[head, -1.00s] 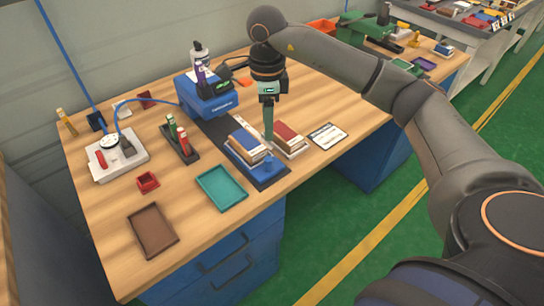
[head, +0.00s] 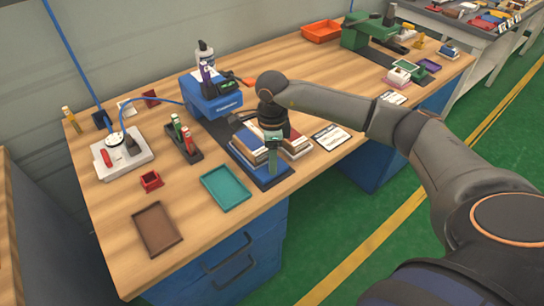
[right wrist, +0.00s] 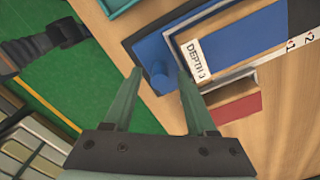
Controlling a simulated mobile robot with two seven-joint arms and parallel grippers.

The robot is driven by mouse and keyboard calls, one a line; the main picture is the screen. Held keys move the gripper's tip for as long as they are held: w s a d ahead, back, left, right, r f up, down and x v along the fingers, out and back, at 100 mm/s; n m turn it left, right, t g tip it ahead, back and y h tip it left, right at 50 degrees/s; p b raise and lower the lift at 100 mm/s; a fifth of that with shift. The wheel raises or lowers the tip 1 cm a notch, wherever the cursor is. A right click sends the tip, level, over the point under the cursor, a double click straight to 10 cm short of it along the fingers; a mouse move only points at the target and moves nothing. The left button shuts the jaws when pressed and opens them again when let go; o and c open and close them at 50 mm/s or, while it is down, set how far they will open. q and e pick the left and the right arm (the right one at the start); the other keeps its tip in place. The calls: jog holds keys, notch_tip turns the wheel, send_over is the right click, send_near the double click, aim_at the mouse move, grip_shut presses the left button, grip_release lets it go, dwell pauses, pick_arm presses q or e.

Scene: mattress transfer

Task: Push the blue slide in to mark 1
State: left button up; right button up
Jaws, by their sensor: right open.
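Marks 1 (right wrist: 291,43) and 2 (right wrist: 309,37) show along the track at the right. My right gripper (right wrist: 158,72) is open, its green fingers on either side of the knob in the picture; contact cannot be told. My left gripper is not in view.
A blue machine (head: 213,95) stands at the track's far end. A teal tray (head: 226,187) is left of the slide, and a white card (head: 331,137) is right. A dark holder with coloured sticks (head: 184,140) stands farther left. The bench's front edge is close to the slide.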

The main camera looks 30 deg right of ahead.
jog(key=shift+c, duration=0.4)
grip_shut()
jog(key=shift+r, duration=0.1)
dwell(0.8)
